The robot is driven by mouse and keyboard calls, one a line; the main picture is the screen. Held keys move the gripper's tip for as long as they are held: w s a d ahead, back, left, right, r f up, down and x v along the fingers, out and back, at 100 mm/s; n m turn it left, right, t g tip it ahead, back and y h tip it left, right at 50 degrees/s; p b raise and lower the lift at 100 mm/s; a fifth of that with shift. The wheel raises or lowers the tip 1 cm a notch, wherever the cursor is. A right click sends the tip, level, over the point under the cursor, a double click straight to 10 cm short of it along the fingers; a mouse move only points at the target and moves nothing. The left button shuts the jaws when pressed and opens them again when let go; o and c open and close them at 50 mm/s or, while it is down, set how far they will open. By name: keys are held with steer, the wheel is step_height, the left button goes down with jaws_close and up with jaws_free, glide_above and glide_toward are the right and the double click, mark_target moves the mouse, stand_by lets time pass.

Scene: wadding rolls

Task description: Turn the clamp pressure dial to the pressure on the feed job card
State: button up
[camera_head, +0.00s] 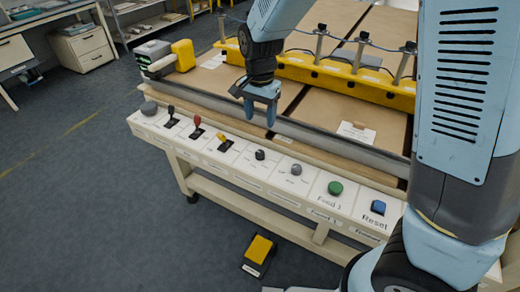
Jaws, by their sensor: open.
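The slanted white control panel (277,172) runs along the front of the machine. It carries a small dark knob (260,155) and a grey knob (295,170) near its middle, and a larger dark knob (149,108) at its far left end. The labels are too small to read, so I cannot tell which knob is the clamp pressure dial. A white card (356,132) lies on the brown board; its text is unreadable and I cannot tell if it is the feed job card. My gripper (259,113) points down, open and empty, above the grey front bar, apart from the knobs.
The panel also holds black (171,116), red (197,124) and yellow (222,140) levers, a green button (335,188) and a blue button (378,207). A yellow clamp beam (330,76) crosses behind. A yellow-topped pedal (259,250) lies on the floor.

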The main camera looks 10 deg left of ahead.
mark_target(260, 152)
step_height(260, 152, down, 14)
steer(key=shift+r, duration=0.1)
stand_by(0.5)
steer(key=c, duration=1)
steer(key=shift+c, duration=0.2)
